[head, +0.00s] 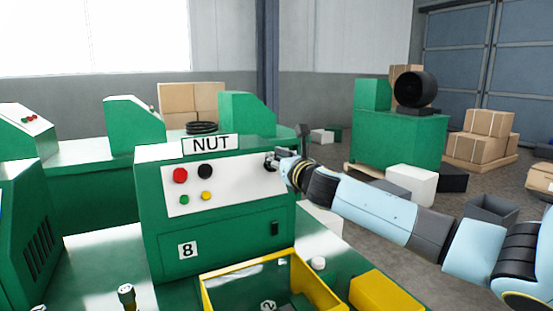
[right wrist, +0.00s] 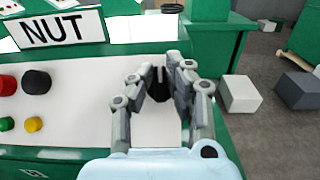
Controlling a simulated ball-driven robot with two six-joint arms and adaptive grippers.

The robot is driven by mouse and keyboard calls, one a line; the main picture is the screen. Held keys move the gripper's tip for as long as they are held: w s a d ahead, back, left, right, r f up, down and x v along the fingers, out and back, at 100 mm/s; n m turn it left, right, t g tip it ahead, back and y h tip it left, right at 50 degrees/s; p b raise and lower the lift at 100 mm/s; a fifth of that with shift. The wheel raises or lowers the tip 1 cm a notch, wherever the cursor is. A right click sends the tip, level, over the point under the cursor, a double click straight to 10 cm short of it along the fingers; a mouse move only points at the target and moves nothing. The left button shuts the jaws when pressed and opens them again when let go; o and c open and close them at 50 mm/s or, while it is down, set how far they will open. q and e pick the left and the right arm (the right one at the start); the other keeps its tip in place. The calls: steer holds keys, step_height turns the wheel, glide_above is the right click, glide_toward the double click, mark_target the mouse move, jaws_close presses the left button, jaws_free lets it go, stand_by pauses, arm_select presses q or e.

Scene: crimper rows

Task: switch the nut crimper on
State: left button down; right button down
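The nut crimper is a green machine (head: 222,232) with a NUT sign (head: 210,144) on top and an 8 label on its front. Its white panel (head: 232,178) carries red, black, green and yellow buttons at the left. My right gripper (head: 272,162) is at the panel's upper right. In the right wrist view, its fingers (right wrist: 165,78) stand close on both sides of a black knob (right wrist: 158,88) and look shut on it. The fingers partly hide the knob, and its setting is not readable. My left gripper is not in view.
A yellow-rimmed bin (head: 330,290) stands in front of the crimper, with another yellow box (head: 385,292) to its right. Other green machines (head: 132,125) stand behind and at the left. Cardboard boxes (head: 488,123) and a grey-white box (head: 412,183) are on the floor at the right.

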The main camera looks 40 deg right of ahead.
steer(key=shift+m+h, duration=0.3)
steer(key=shift+m, duration=0.2)
steer(key=m+g+h+p, duration=0.1)
steer(key=m+g+h, duration=0.1)
steer(key=m, duration=0.3)
steer(key=shift+r+h+p, duration=0.1)
steer(key=shift+h+p, duration=0.2)
steer(key=shift+h, duration=0.3)
steer(key=m+g+h+p, duration=0.2)
steer(key=m+g, duration=0.1)
steer(key=m, duration=0.2)
steer(key=m+g+h+p, duration=0.1)
steer(key=m+g+p, duration=0.2)
steer(key=m, duration=0.3)
steer(key=shift+r+g+p, duration=0.1)
steer(key=shift+g+p, duration=0.2)
steer(key=shift+g, duration=0.6)
steer(key=m+g+p, duration=0.2)
steer(key=m, duration=0.1)
steer(key=shift+y, duration=0.4)
steer(key=shift+f+m+g+p, duration=0.2)
steer(key=shift+m+g+p, duration=0.25)
steer(key=shift+m, duration=0.45)
steer(key=shift+y, duration=0.3)
